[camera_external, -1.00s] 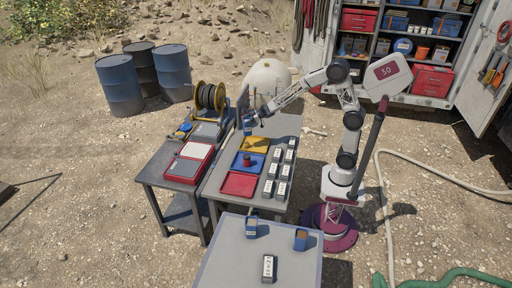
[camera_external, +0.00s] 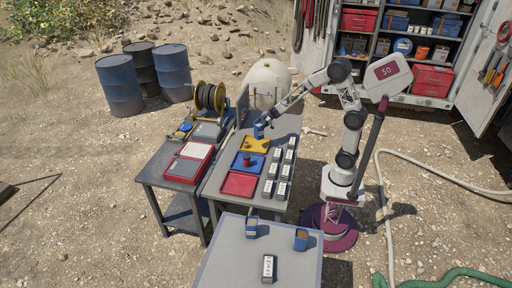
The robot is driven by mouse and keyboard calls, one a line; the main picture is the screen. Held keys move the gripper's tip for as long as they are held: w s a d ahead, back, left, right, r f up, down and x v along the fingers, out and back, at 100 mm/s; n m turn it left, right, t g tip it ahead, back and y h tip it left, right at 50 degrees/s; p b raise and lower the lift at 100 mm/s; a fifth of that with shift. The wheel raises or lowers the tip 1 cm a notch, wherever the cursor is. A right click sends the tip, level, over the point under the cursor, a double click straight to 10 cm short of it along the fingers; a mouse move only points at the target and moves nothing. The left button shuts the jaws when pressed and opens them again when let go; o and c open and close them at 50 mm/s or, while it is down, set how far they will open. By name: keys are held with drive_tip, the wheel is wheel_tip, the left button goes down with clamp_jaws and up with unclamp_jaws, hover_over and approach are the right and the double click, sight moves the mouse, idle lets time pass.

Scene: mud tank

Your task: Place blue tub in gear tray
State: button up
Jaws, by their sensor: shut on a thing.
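My gripper (camera_external: 262,121) is shut on a small blue tub (camera_external: 259,130) and holds it at the back edge of the yellow tray (camera_external: 262,147). I cannot tell whether the tub touches the tray. A blue tray (camera_external: 238,166) with a small dark red item (camera_external: 246,160) in it lies in front of the yellow one. A red tray (camera_external: 239,185) lies nearest the camera. Which of them is the gear tray I cannot read. Two more blue tubs (camera_external: 251,229) (camera_external: 301,240) with brown tops stand on the front table.
Several grey labelled boxes (camera_external: 274,171) stand right of the trays. Another grey box (camera_external: 268,267) is on the front table (camera_external: 225,265). A side table at left bears a red-framed case (camera_external: 189,162) and a hose reel (camera_external: 210,97).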

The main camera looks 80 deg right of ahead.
sight(256, 137)
drive_tip(key=shift+f, duration=3.1)
drive_tip(key=shift+f, duration=2.05)
drive_tip(key=o, duration=1.5)
drive_tip(key=shift+r, duration=0.2)
drive_tip(key=shift+v, duration=6.05)
